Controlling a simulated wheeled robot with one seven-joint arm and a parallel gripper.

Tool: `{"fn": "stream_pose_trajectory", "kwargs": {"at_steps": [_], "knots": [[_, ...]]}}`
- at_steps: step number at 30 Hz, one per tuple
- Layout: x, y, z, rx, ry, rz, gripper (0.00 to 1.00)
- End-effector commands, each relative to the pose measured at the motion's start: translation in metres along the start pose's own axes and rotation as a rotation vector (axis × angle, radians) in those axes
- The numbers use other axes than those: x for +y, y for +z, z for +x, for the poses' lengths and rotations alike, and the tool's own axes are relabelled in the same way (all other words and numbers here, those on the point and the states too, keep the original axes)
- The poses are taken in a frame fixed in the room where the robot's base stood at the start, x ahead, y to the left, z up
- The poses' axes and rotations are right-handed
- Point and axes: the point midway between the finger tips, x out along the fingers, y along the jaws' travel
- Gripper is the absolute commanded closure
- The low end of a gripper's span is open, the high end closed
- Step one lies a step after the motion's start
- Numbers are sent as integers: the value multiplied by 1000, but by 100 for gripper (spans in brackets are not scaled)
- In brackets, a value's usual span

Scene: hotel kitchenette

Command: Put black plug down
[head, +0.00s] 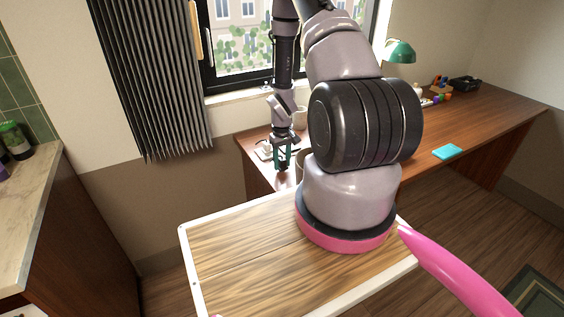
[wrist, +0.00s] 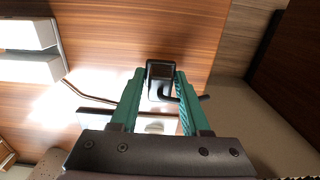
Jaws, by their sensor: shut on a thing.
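The black plug (wrist: 160,70) sits between the green fingertips of my gripper (wrist: 160,78) in the wrist view, and the fingers are shut on it. A dark bent piece, perhaps its prong or cord, shows beside the right finger. Wooden desk surface lies beyond the plug; I cannot tell whether the plug touches it. In the head view my gripper (head: 283,158) points down at the near left end of the wooden desk (head: 400,155). The plug is too small there to make out clearly.
A whitish object (head: 264,151) lies just left of my gripper on the desk. A pale cup-like object (head: 299,118) stands behind it. The middle desk top is mostly clear.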

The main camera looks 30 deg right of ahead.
Motion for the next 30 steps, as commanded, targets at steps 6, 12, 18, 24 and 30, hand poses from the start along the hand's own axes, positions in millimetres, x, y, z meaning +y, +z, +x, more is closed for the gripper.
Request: {"fn": "stream_pose_trajectory", "kwargs": {"at_steps": [6,12,18,24,30], "knots": [[0,0,0,1,0,0,100],[0,-1,6,1,0,0,100],[0,0,11,1,0,0,100],[0,0,11,1,0,0,24],[0,0,11,1,0,0,24]]}}
